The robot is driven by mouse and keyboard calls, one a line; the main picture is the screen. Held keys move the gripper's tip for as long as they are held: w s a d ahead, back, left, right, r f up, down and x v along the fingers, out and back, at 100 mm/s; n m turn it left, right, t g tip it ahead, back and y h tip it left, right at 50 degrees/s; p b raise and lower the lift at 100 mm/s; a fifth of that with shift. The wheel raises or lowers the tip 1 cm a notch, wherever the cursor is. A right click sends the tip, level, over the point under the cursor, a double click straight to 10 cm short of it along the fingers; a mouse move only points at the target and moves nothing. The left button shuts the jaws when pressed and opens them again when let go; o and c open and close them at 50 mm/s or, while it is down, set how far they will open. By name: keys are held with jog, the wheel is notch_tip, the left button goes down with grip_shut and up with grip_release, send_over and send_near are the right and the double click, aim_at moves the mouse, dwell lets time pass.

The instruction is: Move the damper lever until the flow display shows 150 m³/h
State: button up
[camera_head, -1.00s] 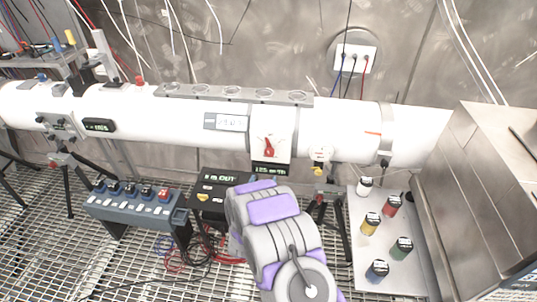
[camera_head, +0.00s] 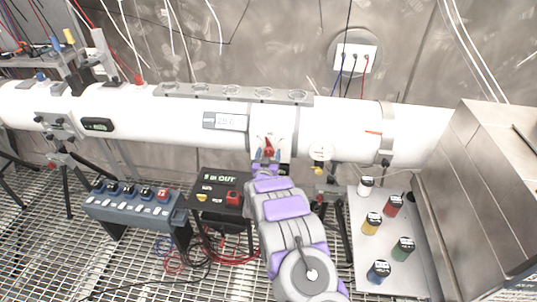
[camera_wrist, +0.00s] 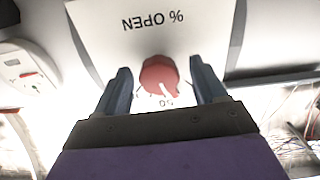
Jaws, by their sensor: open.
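The damper lever is a red knob with a white pointer (camera_wrist: 158,75) on a white plate marked "% OPEN" (camera_wrist: 110,25), seen upside down in the wrist view. In the head view the red lever (camera_head: 269,146) sits on the front of the white pipe. My gripper (camera_wrist: 160,68) is open, with one finger on each side of the knob; small gaps show, and contact is not clear. In the head view my gripper (camera_head: 266,160) is right in front of the plate. The flow display below the plate is hidden behind my gripper.
A black box reading "OUT" (camera_head: 217,186) and a blue switch box (camera_head: 130,208) stand below.

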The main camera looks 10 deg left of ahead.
jog(key=shift+w, duration=0.4)
jog(key=shift+c, duration=0.4)
jog(key=c, duration=1)
jog(key=shift+m+b, duration=0.6)
jog(key=shift+m, duration=0.6)
jog(key=o, duration=1.1)
